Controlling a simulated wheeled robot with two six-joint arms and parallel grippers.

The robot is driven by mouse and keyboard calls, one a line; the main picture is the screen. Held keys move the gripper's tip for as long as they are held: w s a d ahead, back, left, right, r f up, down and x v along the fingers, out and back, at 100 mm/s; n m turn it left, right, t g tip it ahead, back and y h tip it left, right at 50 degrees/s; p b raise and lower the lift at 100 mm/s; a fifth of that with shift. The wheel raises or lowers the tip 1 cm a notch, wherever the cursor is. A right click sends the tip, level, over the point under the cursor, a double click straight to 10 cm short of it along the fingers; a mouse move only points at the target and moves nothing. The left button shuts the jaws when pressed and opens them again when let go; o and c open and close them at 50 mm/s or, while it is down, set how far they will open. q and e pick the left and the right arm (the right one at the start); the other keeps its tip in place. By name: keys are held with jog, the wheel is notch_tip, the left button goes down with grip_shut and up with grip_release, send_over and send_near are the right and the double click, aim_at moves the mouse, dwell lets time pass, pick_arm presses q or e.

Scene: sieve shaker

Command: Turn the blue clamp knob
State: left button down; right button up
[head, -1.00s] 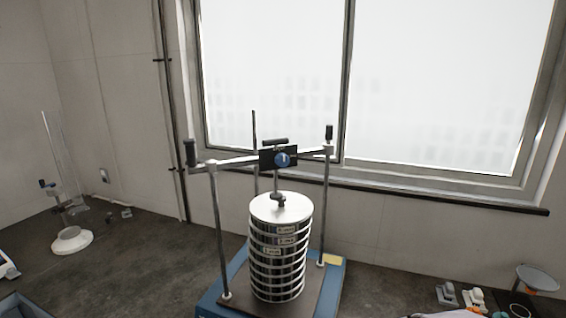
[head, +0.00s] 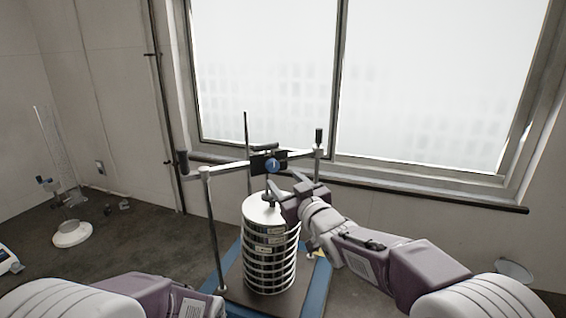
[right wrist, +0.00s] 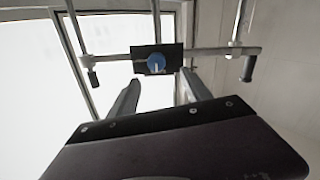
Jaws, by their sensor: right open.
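The blue clamp knob (head: 272,166) sits on a black block (head: 257,164) at the middle of the shaker's crossbar, above the sieve stack (head: 268,245). It also shows in the right wrist view (right wrist: 156,63), between and beyond my two fingers, with a pale mark on its face. My right gripper (head: 286,184) is open and empty, just below and to the right of the knob in the head view. In the right wrist view its fingers (right wrist: 156,92) point toward the knob and stand apart from each other. My left arm shows at the lower left, but its gripper is out of view.
The crossbar (head: 235,165) runs between upright posts with black handles (head: 182,162). The shaker's blue base (head: 318,285) stands on the dark bench. A stand with a white base (head: 72,233) is at the left. A window (head: 430,80) is behind.

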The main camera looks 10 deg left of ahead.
aim_at(274, 167)
jog(key=p+x, duration=0.1)
jog(key=x, duration=0.2)
jog(key=p+x, duration=0.4)
jog(key=x, duration=0.1)
jog(key=shift+w+d, duration=0.25)
jog(key=shift+w, duration=0.25)
jog(key=shift+w+a+p, duration=0.1)
jog(key=shift+a+p, duration=0.1)
jog(key=shift+p, duration=0.1)
jog(key=shift+f, duration=0.1)
jog(key=shift+c, duration=0.4)
jog(key=shift+d, duration=0.15)
jog(key=c, duration=0.5)
grip_shut()
